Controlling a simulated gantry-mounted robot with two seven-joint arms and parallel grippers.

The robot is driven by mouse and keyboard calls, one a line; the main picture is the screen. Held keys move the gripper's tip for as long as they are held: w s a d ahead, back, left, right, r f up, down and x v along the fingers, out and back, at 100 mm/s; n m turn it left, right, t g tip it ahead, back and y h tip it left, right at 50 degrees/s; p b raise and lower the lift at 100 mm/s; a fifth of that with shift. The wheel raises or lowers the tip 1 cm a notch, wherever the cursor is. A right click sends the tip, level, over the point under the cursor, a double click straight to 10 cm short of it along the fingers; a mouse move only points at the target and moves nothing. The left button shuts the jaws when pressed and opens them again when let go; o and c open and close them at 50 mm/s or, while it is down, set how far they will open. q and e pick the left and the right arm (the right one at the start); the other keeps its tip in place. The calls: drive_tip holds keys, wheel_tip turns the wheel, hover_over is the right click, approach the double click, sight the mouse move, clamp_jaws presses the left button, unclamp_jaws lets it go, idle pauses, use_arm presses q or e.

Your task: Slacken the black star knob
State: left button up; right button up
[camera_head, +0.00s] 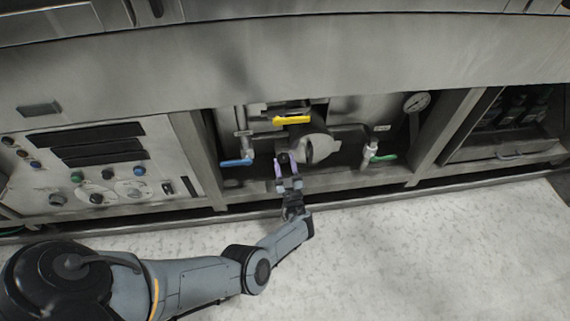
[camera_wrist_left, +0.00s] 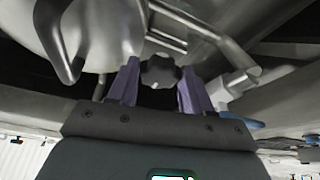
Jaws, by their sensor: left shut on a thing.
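The black star knob (camera_wrist_left: 159,72) shows in the left wrist view between the two purple fingers of my left gripper (camera_wrist_left: 158,88). In the head view the knob (camera_head: 284,158) is a small dark shape in the open bay, at the fingertips of my left gripper (camera_head: 282,166). The left gripper is shut on the knob, with one finger on each side of it. The shaft behind the knob is hidden. My right gripper is in neither view.
Around the knob are a yellow lever (camera_head: 291,120), a blue-handled valve (camera_head: 236,162), a green-handled valve (camera_head: 383,158) and a round metal housing (camera_head: 318,150). A pressure gauge (camera_head: 417,102) is at right. A control panel (camera_head: 100,165) stands at left. The floor (camera_head: 420,260) is clear.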

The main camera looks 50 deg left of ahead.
use_arm(q)
drive_tip(key=shift+w+a+r, duration=0.1)
drive_tip(key=shift+r, duration=0.25)
drive_tip(key=o, duration=0.8)
drive_tip(key=shift+c, duration=0.2)
drive_tip(key=shift+o, duration=1.4)
drive_tip(key=shift+a+f, duration=0.1)
drive_tip(key=shift+a, duration=0.05)
drive_tip(key=shift+f, duration=0.1)
drive_tip(key=shift+v, duration=0.8)
drive_tip(key=v, duration=0.9)
